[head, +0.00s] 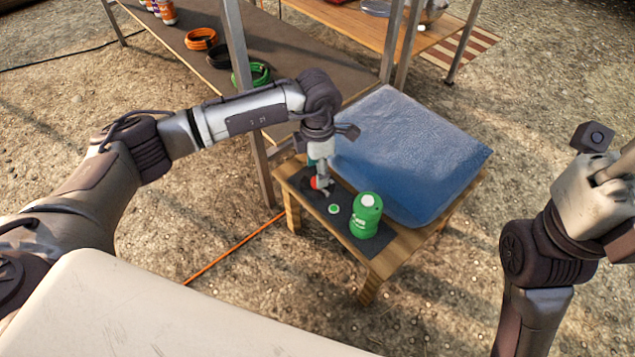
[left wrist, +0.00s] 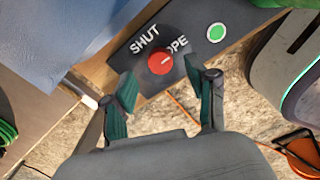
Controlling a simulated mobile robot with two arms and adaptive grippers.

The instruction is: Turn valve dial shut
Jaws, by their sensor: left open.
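The valve dial is a round red knob (left wrist: 160,62) on a dark panel (left wrist: 128,62) lettered SHUT and OPE, the rest of that word being covered. Its small white mark points right, toward the OPE lettering. In the head view the red knob (head: 318,183) is partly hidden by my left gripper (head: 322,188), which points down over it. In the left wrist view my left gripper (left wrist: 166,104) is open, with its green-padded fingers apart and the knob showing beyond the gap between them. My right gripper (head: 600,165) is at the right edge, away from the panel; its fingers are unclear.
A green button (head: 334,209) and a green-and-white canister (head: 366,216) are near the dial on the low wooden table (head: 408,246). A blue cushion-like block (head: 405,150) fills its far side. A metal-legged shelf with coiled cables (head: 200,39) stands behind.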

